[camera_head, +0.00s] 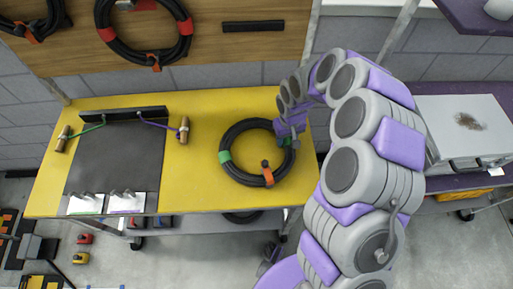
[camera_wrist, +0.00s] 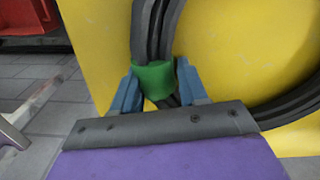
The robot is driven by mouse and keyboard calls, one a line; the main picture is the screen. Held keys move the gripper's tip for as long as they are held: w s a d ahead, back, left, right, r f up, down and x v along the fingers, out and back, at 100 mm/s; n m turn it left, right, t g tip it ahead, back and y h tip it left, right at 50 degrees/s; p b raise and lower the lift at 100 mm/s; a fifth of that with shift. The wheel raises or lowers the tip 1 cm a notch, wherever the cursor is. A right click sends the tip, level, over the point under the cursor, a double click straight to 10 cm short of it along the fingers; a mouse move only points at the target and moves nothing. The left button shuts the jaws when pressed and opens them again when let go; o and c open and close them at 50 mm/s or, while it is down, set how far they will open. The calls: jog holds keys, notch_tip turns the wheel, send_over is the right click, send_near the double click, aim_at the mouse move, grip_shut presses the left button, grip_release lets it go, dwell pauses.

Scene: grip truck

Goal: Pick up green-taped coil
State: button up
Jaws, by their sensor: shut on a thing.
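The green-taped coil (camera_head: 229,170) is a black cable loop with green tape bands and an orange clip. It lies on the right part of the yellow tabletop (camera_head: 200,185). My gripper (camera_head: 290,140) is at the coil's right side in the head view. In the wrist view, the blue fingers of my gripper (camera_wrist: 157,88) stand on both sides of a green tape band (camera_wrist: 153,76), shut on the coil there. The coil's black strands (camera_wrist: 153,30) run up from the band and curve away to the right. The coil appears to rest on the table.
A dark board (camera_head: 110,160) with two handled cables is on the table's left. Another coil with red tape (camera_head: 150,55) hangs on the wooden wall panel (camera_head: 225,45). A grey case (camera_head: 462,125) stands to the right. Yellow tabletop is bare left of the coil.

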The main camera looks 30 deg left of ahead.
jog(key=shift+d+r, duration=0.1)
jog(key=shift+d, duration=0.4)
grip_shut()
jog(key=shift+s, duration=0.1)
jog(key=shift+a, duration=0.2)
